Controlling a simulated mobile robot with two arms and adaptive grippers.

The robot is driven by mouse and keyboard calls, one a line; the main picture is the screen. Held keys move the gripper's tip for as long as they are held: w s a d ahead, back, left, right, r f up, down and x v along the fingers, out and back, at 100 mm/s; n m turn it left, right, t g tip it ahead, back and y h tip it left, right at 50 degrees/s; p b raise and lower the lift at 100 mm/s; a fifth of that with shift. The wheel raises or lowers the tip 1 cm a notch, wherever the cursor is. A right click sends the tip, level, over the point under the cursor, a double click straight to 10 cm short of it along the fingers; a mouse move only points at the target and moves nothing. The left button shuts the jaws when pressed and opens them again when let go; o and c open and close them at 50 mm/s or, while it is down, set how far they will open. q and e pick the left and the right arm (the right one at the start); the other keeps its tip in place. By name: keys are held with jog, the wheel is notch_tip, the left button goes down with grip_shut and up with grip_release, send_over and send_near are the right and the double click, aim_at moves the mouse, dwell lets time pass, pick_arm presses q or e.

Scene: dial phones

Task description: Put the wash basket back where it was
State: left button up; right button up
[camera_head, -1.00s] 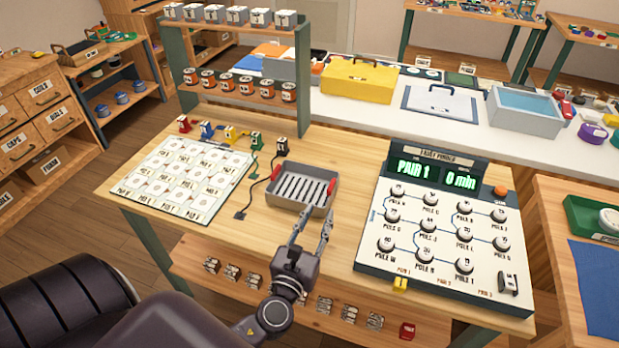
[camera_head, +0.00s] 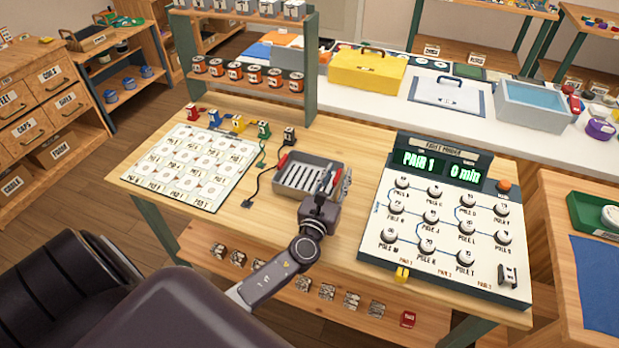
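The wash basket (camera_head: 296,190) is a shallow grey tray with a slotted floor and red handles. It sits on the wooden workbench (camera_head: 345,222), between the card sheet and the fault finder panel. My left gripper (camera_head: 335,181) is at the basket's right end, over the right red handle. Its two fingers look apart, one on either side of that end wall. The gripper partly hides that handle, and I cannot tell whether the fingers touch it. My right gripper is not in view.
The card sheet (camera_head: 192,165) lies left of the basket, with coloured plugs and dark cords behind it. The fault finder panel (camera_head: 447,225) stands to the right. A grey basin of blue liquid (camera_head: 530,112) and a yellow toolbox (camera_head: 367,76) stand on the white back counter.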

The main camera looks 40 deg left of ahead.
pick_arm(q)
jog(key=shift+c, duration=0.5)
grip_shut()
jog(key=shift+r, duration=0.1)
